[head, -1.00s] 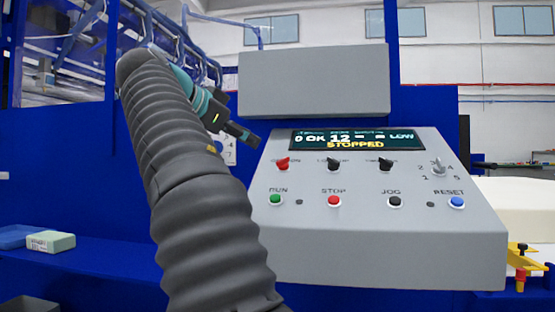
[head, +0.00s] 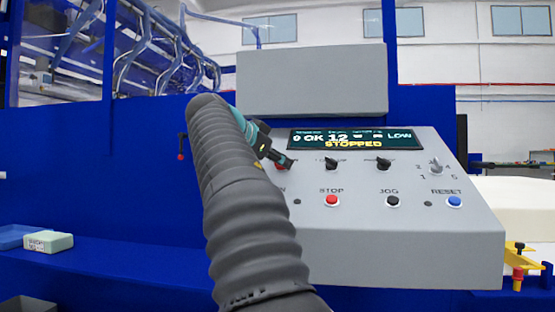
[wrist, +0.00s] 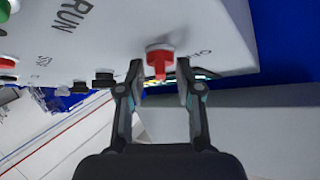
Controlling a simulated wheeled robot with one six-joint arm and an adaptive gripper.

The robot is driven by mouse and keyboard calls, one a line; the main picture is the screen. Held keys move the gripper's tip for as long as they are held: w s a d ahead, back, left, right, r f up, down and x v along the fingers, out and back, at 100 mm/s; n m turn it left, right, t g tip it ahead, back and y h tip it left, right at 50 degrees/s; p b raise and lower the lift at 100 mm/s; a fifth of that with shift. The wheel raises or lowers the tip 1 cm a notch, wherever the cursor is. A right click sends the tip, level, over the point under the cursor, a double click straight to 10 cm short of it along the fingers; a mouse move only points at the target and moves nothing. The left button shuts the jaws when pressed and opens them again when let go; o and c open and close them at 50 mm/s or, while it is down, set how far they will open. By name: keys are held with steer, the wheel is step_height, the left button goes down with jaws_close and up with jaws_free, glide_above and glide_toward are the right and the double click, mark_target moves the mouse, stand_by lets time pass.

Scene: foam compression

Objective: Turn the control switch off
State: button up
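The control switch is a red rotary knob (head: 284,163) at the left end of the knob row on the grey panel. In the wrist view the red knob (wrist: 160,60) sits between my fingertips, its ridge pointing toward my palm. My gripper (wrist: 160,73) is open, with one finger on each side of the knob and a visible gap to each. In the head view my gripper (head: 277,158) is at the knob, and my arm covers part of the panel's left side, including the RUN button. The label beside the knob is only partly readable.
The panel display (head: 352,140) reads STOPPED. Two black knobs (head: 331,163) and a grey numbered selector (head: 436,167) continue the row. Below are the red STOP (head: 331,200), black JOG (head: 393,201) and blue RESET (head: 454,202) buttons. A pale green block (head: 49,242) lies on the blue ledge.

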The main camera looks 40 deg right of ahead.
jaws_close()
